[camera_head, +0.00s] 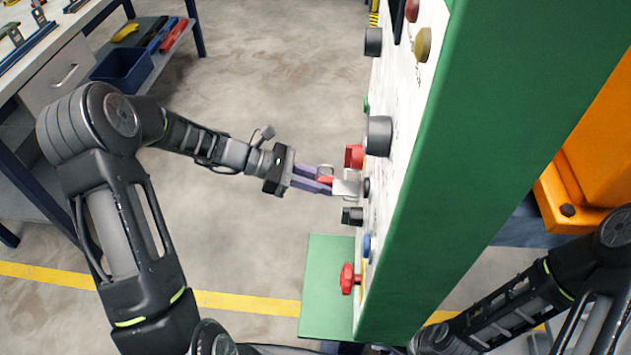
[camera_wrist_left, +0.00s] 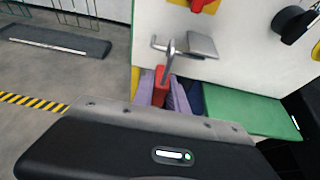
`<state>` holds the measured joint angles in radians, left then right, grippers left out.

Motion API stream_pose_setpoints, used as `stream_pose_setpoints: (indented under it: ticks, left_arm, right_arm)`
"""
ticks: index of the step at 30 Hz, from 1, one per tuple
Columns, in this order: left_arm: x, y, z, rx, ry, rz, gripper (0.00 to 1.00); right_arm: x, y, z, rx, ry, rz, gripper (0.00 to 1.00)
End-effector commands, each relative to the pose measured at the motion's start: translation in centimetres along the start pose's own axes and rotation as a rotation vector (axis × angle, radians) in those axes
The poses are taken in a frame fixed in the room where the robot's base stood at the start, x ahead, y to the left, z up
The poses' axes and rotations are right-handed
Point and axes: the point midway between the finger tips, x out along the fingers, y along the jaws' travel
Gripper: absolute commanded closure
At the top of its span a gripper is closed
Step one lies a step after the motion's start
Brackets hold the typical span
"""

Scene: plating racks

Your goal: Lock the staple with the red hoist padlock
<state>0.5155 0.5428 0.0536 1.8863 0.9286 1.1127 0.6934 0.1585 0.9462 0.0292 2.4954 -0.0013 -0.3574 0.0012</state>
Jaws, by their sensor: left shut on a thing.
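My left gripper (camera_head: 325,186) is shut on the red padlock (camera_head: 325,180), with its purple fingers on either side of the body. In the left wrist view the padlock's red body (camera_wrist_left: 160,86) stands between the fingers, and its grey shackle (camera_wrist_left: 169,62) reaches up to the metal staple and plate (camera_wrist_left: 202,46) on the white panel. The shackle overlaps the staple in this view; I cannot tell whether it passes through or whether it is closed. In the head view the plate (camera_head: 347,187) lies just right of the fingertips. My right gripper is out of sight.
The white panel (camera_head: 397,100) has a green frame (camera_head: 500,110) and carries several knobs. A red knob (camera_head: 354,156) is just above the staple, a black one (camera_head: 352,216) below. An orange cabinet (camera_head: 590,130) stands right. Open floor lies left of the panel.

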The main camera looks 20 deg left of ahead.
Motion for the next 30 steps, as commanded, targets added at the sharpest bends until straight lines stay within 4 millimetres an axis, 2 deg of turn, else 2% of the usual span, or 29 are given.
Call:
stream_pose_setpoints:
  ticks: [23, 30]
  left_arm:
    - [4.0, -0.1, 1.6, 0.0, 0.0, -0.002, 1.0]
    - [4.5, 0.0, 0.2, 0.0, 0.0, -0.001, 1.0]
  right_arm:
    - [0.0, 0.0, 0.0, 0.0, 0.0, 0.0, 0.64]
    - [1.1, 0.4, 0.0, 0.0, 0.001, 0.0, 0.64]
